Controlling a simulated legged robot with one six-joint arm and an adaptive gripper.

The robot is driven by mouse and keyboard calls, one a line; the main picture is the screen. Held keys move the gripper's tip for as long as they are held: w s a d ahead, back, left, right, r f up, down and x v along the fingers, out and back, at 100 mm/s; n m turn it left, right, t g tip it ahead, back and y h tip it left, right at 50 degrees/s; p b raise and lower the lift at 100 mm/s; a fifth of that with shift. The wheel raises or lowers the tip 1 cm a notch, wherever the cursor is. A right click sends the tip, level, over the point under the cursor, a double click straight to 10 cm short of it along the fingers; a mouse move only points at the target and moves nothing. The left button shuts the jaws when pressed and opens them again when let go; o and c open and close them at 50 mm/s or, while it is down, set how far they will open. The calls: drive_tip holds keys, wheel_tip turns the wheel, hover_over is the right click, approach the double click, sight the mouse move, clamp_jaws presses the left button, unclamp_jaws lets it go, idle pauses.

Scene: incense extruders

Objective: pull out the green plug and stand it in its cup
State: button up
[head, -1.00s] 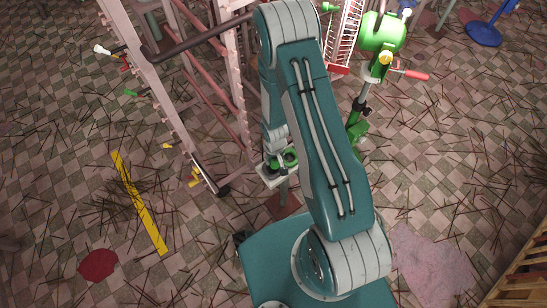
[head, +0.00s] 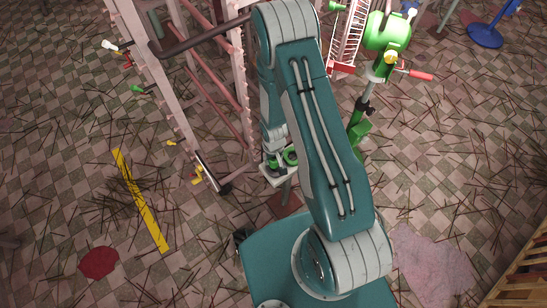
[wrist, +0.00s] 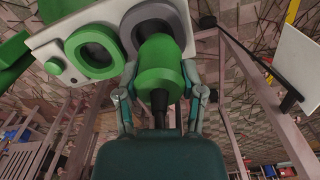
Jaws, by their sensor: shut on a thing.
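The green plug (wrist: 160,68) is between the fingers of my gripper (wrist: 160,88) in the wrist view, and the gripper is shut on it. A dark stem shows below the plug. Behind its upper end is a grey-rimmed cup (wrist: 150,17) in a white plate (wrist: 45,42); I cannot tell whether the plug is inside, touching or just in front of it. A green-rimmed cup (wrist: 95,52) with a grey inside sits beside it in the plate. In the head view, the white plate (head: 270,178) shows small beside my arm, which mostly hides my gripper.
A pale rack (head: 239,85) stands left of my arm. A green extruder (head: 388,32) with a red handle (head: 421,75) stands at upper right. A yellow strip (head: 140,200) and a red patch (head: 98,263) lie on the stick-littered floor.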

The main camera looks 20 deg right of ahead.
drive_tip(key=o, duration=1.2)
drive_tip(key=shift+d, duration=0.2)
drive_tip(key=shift+a, duration=0.1)
drive_tip(key=shift+r, duration=0.35)
wheel_tip(320, 180, up, 11)
drive_tip(key=shift+r, duration=0.1)
